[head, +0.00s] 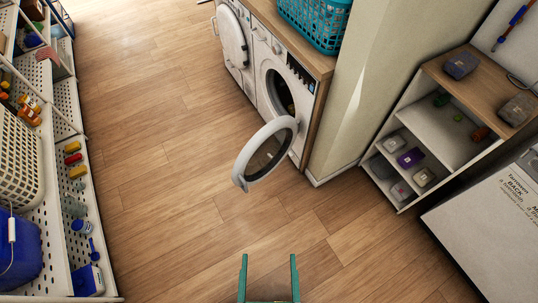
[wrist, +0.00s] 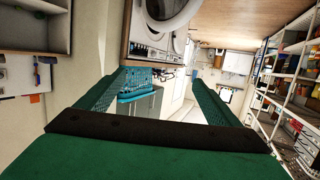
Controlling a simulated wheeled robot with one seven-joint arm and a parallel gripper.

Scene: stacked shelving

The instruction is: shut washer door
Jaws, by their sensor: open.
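The washer (head: 273,70) stands at the top middle of the head view, beneath a wooden counter. Its round door (head: 268,152), with a white rim and dark glass, is swung wide open into the room and shows the drum opening (head: 278,92). My gripper (head: 270,260) has two green fingers spread apart, empty, at the bottom of the head view, well apart from the door. In the wrist view my gripper (wrist: 157,84) is also open with nothing between the fingers. Part of a round door (wrist: 172,8) shows at the top there, cut off by the edge.
A second machine (head: 232,38) stands left of the washer. A teal basket (head: 315,22) sits on the counter. A wall end and a low shelf (head: 430,130) with small boxes are at right. White shelving (head: 62,105) lines the left. The wooden floor (head: 160,160) between is clear.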

